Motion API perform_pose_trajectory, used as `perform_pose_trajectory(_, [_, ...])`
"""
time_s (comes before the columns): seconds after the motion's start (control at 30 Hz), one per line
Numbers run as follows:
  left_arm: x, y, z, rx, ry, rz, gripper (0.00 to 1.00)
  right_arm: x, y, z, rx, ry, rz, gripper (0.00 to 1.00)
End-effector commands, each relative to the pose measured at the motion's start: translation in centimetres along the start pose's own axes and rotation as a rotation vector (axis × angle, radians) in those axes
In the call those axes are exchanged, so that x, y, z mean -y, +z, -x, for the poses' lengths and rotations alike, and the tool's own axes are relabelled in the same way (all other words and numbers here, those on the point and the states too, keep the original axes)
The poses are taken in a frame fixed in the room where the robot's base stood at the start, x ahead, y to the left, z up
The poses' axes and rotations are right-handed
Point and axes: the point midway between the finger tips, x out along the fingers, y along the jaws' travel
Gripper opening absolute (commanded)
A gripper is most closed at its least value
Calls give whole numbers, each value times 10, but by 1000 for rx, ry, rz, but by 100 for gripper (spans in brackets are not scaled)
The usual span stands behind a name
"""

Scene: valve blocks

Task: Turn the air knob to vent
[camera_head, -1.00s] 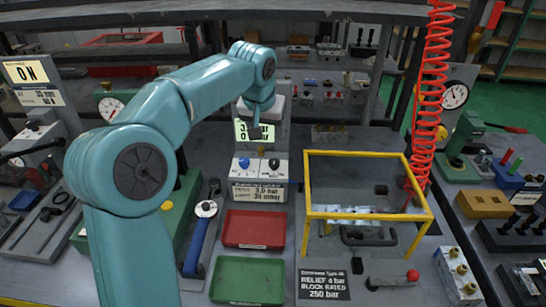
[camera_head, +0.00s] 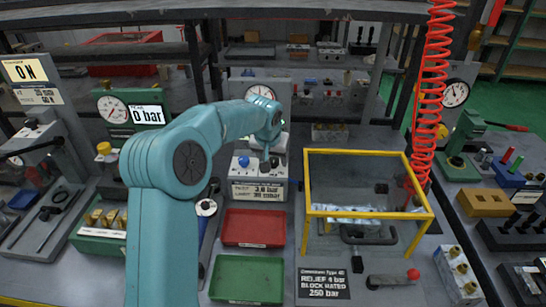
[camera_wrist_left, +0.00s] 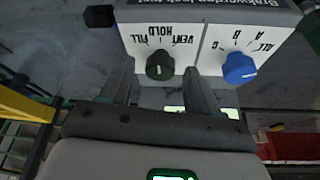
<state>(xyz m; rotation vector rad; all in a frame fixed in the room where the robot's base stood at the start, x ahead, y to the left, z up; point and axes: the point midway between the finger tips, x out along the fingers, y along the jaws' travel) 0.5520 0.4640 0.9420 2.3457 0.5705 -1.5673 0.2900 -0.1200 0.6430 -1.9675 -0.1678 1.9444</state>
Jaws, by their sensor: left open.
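The air knob (camera_wrist_left: 159,66) is a dark green-black knob on a light box (camera_wrist_left: 205,35). Its dial reads FILL, HOLD and VENT, upside down in the wrist view; I cannot tell for certain which word it points to. My left gripper (camera_wrist_left: 159,80) is open, its two dark fingers on either side of the knob; contact cannot be told. In the head view my left gripper (camera_head: 266,163) hangs in front of the box (camera_head: 259,190) and hides most of the knob. A blue selector knob (camera_wrist_left: 240,68) marked A, B, C, ALL sits beside it. My right gripper is not in view.
A red tray (camera_head: 254,240) and a green tray (camera_head: 247,299) lie in front of the box. A yellow-framed guard (camera_head: 307,185) stands close on the right. A gauge reading 0 bar (camera_head: 148,115) is at the left. A blue-handled tool (camera_head: 207,207) lies beside the trays.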

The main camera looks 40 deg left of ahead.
Motion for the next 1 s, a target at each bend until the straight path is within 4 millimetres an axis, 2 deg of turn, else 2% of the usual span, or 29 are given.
perform_pose_trajectory(0.03, [0, 0, 0, 0, 0, 0, 61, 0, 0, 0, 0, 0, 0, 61])
perform_pose_trajectory(0.07, [0, 0, 0, 0, 0, 0, 54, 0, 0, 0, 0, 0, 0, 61])
perform_pose_trajectory(0.2, [0, 0, 0, 0, 0, 0, 9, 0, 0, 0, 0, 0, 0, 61])
perform_pose_trajectory(0.23, [0, 0, 0, 0, 0, 0, 5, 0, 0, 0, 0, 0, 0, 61])
perform_pose_trajectory(0.67, [1, 0, 2, 1, 34, -78, 5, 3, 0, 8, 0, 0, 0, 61])
perform_pose_trajectory(1.0, [4, -2, 3, 0, 136, -325, 5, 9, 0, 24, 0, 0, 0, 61])
